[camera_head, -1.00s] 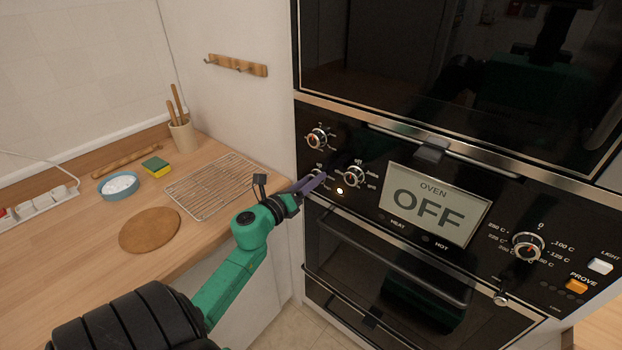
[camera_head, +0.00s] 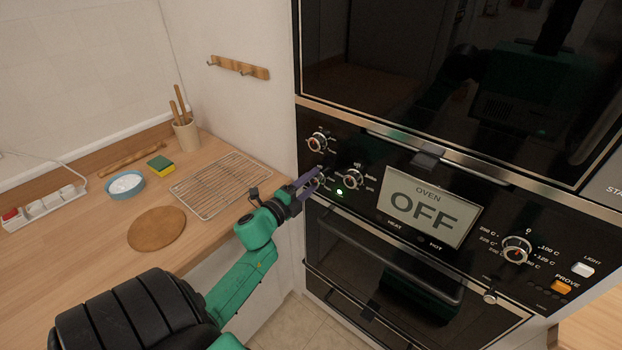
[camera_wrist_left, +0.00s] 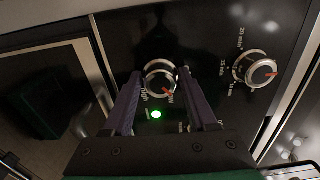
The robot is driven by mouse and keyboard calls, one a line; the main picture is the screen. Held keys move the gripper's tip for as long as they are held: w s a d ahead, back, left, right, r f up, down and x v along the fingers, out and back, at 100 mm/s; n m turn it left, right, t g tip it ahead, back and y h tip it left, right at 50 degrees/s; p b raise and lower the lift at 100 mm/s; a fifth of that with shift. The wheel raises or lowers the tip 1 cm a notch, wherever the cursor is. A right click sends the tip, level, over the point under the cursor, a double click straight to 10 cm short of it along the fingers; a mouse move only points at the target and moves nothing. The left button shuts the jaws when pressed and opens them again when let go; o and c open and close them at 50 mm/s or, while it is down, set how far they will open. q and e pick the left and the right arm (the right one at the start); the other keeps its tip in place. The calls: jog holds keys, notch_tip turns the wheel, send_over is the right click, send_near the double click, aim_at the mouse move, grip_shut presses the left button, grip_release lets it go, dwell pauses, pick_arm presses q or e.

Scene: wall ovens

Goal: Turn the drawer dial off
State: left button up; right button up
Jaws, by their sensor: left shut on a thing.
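A group of silver-rimmed dials sits at the left of the black oven panel: an upper dial (camera_head: 317,141), a lower-left dial (camera_head: 317,181) and a dial (camera_head: 352,178) to its right. My left gripper (camera_head: 318,174) is at the lower-left dial and partly hides it. In the left wrist view, my left gripper's purple fingers (camera_wrist_left: 160,95) stand on both sides of this dial (camera_wrist_left: 158,76), shut on it. A red pointer mark shows on its rim. A small green lamp (camera_head: 339,194) glows beside it. My right gripper is not in view.
The oven display (camera_head: 425,208) reads OFF. Another dial (camera_head: 516,250) and an orange PROVE button (camera_head: 561,287) are at the right. A drawer handle runs below the panel. The wooden counter (camera_head: 90,240) at left holds a wire rack (camera_head: 218,184) and a round board (camera_head: 157,229).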

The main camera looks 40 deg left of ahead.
pick_arm(q)
jog(key=n+p, duration=0.2)
jog(key=n, duration=0.3)
jog(key=shift+n+p, duration=0.3)
jog(key=n+p, duration=0.1)
jog(key=n, duration=0.2)
jog(key=shift+f, duration=0.1)
jog(key=shift+d+f+n+p, duration=0.1)
jog(key=shift+n+p, duration=0.4)
jog(key=shift+n, duration=0.3)
jog(key=o, duration=1.4)
jog(key=shift+c, duration=0.2)
jog(key=s+b, duration=0.3)
jog(key=s, duration=1.1)
jog(key=shift+s+d, duration=0.15)
jog(key=shift+s, duration=0.1)
